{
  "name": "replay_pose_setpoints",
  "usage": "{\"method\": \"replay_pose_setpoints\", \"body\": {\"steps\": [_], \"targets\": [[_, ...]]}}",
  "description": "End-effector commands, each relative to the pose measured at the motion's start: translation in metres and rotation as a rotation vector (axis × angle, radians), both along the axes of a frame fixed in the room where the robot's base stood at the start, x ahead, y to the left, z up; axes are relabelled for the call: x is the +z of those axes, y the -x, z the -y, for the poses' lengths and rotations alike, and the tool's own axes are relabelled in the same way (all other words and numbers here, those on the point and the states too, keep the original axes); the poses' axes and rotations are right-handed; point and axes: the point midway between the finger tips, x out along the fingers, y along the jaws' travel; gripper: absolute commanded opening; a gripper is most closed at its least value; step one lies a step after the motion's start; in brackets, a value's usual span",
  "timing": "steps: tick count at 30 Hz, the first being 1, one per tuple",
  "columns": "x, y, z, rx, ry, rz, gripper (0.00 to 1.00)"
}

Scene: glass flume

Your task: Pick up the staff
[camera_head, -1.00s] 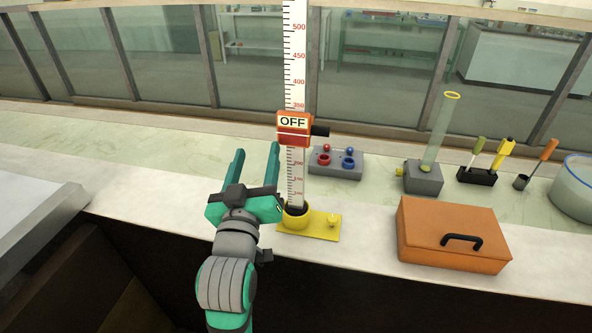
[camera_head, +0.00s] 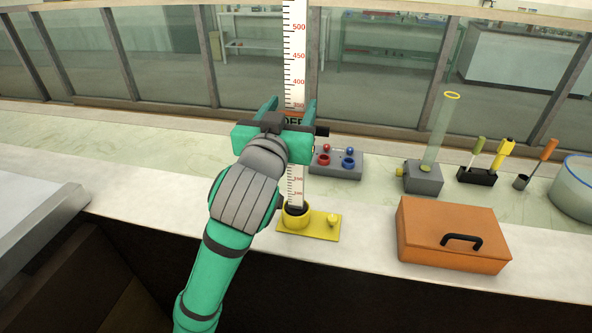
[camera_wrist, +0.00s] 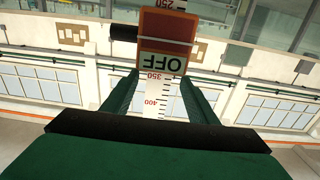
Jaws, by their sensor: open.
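The staff (camera_head: 295,60) is a tall white graduated rule with red numbers, standing upright in a yellow socket base (camera_head: 297,215) on the counter. An orange-red slider marked OFF (camera_head: 293,121) with a black knob (camera_head: 322,132) is on it, mostly hidden behind my gripper in the head view. My gripper (camera_head: 292,106) is open, with one finger on each side of the staff at about the slider's height. In the wrist view the staff (camera_wrist: 158,103) runs between the open fingers (camera_wrist: 160,95), and the OFF slider (camera_wrist: 166,40) appears upside down just beyond the fingertips. Contact cannot be told.
A grey box with red and blue knobs (camera_head: 336,163) stands just right of the staff. An orange case (camera_head: 453,234) lies at the front right. A clear tube on a grey block (camera_head: 424,177) and several handled tools stand farther right. The counter's left is clear.

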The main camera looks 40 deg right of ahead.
Motion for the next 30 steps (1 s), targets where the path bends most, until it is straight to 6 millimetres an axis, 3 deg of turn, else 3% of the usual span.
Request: {"method": "replay_pose_setpoints", "body": {"steps": [20, 30], "targets": [[-0.003, -0.046, 0.056, 0.000, 0.002, 0.001, 0.53], [-0.003, -0.050, 0.060, 0.000, 0.002, 0.001, 0.51]]}}
